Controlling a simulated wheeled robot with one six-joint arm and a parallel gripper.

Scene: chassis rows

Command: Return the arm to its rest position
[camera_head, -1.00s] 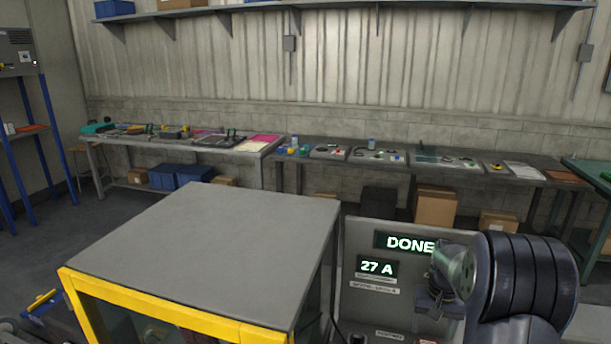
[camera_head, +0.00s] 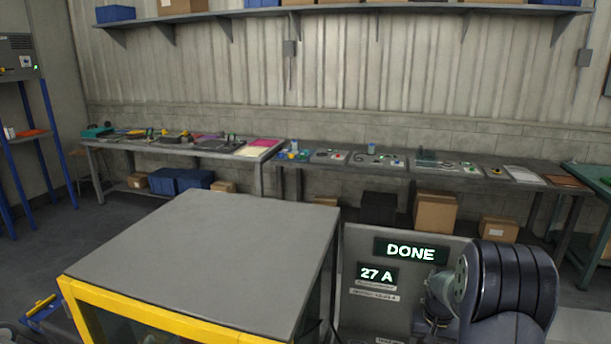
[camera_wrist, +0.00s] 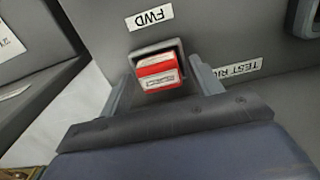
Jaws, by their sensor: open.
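My gripper (camera_wrist: 162,72) is open in the wrist view, with a finger on either side of a red rocker switch (camera_wrist: 158,74). No object is held, and I cannot tell how far the fingertips are from the switch. In the head view my arm is bent at the lower right, in front of the panel's right side. The panel (camera_head: 352,312) shows a lit "DONE" display (camera_head: 410,252) and a "27 A" display (camera_head: 377,274). The fingers do not show clearly there.
A grey-topped cabinet with a yellow frame (camera_head: 215,250) stands left of the panel, close to my arm. Long benches with small parts (camera_head: 440,163) line the back wall. A wall shelf (camera_head: 350,11) runs above. Open floor (camera_head: 40,255) lies at the left.

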